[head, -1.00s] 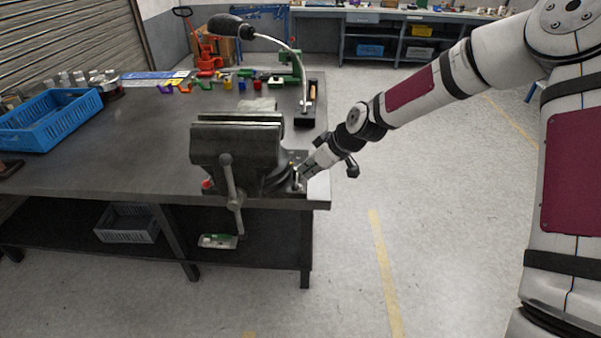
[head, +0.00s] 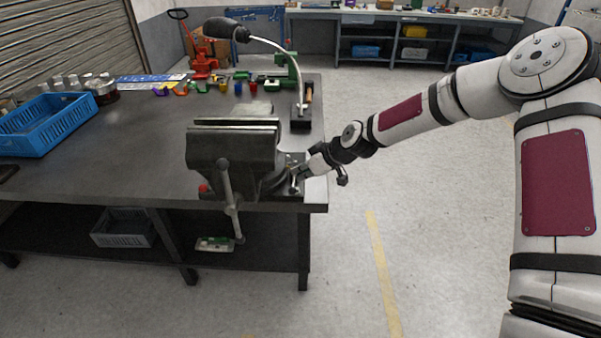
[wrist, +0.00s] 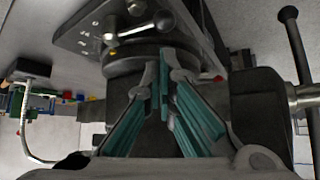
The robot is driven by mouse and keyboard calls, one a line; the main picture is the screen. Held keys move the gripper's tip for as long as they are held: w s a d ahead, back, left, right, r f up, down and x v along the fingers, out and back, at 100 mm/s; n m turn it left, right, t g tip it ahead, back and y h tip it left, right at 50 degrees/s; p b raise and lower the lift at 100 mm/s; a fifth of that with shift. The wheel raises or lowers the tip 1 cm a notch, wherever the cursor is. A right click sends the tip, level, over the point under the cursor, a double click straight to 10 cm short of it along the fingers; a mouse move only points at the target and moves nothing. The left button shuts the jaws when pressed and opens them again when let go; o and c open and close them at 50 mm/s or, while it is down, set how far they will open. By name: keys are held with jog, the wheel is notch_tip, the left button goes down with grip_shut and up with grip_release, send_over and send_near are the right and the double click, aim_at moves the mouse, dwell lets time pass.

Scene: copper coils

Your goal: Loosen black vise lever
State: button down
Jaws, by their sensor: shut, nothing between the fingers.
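The dark vise (head: 235,150) is mounted at the right front corner of the workbench. My gripper (head: 297,175) is at the right side of its base, low over the bench. In the wrist view, my gripper (wrist: 163,75) is shut and empty, its teal-padded fingers meeting close to the round swivel base (wrist: 140,65). A dark ball-ended lever (wrist: 165,20) shows just beyond the fingertips, by the base; I cannot tell whether they touch it. The vise's long clamping handle (head: 229,190) hangs at its front, and shows at right in the wrist view (wrist: 297,50).
A red knob (head: 204,188) is at the vise's lower left. A bendy lamp (head: 227,28) arches behind the vise. A blue crate (head: 45,125) stands at the bench's left. The floor (head: 430,220) right of the bench is clear.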

jog(key=x, duration=0.7)
jog(key=shift+f, duration=0.2)
jog(key=shift+w, duration=0.15)
